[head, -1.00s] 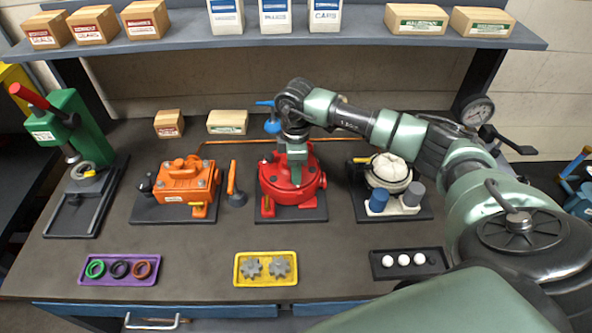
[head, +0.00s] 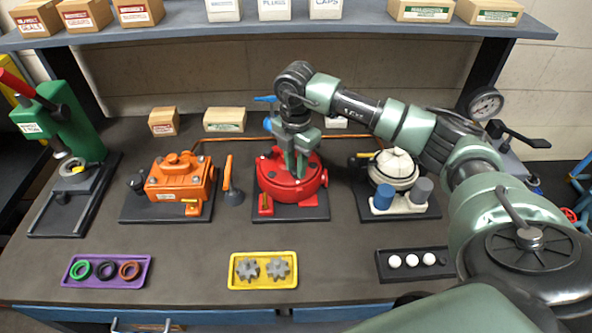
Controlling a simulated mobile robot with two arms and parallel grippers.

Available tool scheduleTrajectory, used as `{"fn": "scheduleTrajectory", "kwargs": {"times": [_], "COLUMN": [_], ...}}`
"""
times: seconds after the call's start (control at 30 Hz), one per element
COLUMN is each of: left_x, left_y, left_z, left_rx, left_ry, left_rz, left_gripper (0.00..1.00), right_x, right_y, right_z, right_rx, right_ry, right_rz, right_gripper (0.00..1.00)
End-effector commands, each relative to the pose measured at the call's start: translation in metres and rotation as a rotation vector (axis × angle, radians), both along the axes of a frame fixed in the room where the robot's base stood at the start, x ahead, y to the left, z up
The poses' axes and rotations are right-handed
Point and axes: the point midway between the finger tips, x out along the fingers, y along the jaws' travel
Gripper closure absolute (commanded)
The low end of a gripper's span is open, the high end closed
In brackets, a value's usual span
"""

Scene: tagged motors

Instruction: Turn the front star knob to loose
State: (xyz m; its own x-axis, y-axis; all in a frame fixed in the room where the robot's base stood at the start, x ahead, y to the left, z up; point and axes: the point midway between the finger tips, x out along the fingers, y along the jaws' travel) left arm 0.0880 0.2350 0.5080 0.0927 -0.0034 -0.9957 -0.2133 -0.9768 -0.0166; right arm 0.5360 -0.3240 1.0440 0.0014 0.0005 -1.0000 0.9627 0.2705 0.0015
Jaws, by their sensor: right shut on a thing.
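The red motor (head: 290,186) stands on a dark base plate in the middle of the bench. My right gripper (head: 297,168) points down at the top of its red housing, with its fingers shut on a small part there. That part, which I take to be the front star knob, is hidden by the fingers, so its setting cannot be read. My left gripper is not in view.
An orange motor (head: 180,178) stands left, beside an upright orange-handled tool (head: 229,178). A white-topped unit (head: 393,171) with blue and grey cylinders stands right, below my forearm. A yellow gear tray (head: 263,284), purple ring tray (head: 107,286) and black ball tray (head: 412,276) lie in front.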

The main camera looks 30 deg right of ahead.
Motion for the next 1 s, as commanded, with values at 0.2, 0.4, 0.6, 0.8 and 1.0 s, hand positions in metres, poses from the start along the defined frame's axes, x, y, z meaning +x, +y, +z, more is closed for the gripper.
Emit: {"fn": "scheduleTrajectory", "kwargs": {"times": [0.2,0.4,0.6,0.8,1.0], "left_x": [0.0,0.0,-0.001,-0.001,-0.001], "left_y": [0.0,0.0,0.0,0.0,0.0], "left_z": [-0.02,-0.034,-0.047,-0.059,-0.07], "left_rx": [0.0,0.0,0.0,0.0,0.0], "left_ry": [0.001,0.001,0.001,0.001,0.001], "left_rz": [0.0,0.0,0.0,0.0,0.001], "left_gripper": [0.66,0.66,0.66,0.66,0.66], "right_x": [0.0,0.0,0.0,-0.001,-0.001], "right_y": [0.0,0.0,0.001,0.001,0.001], "right_z": [-0.004,-0.004,-0.005,-0.005,-0.005], "right_rx": [0.0,-0.001,-0.001,0.0,0.0], "right_ry": [-0.001,0.0,0.002,0.002,0.004], "right_rz": [0.207,0.397,0.588,0.778,0.968], "right_gripper": [1.0,1.0,1.0,1.0,1.0]}}
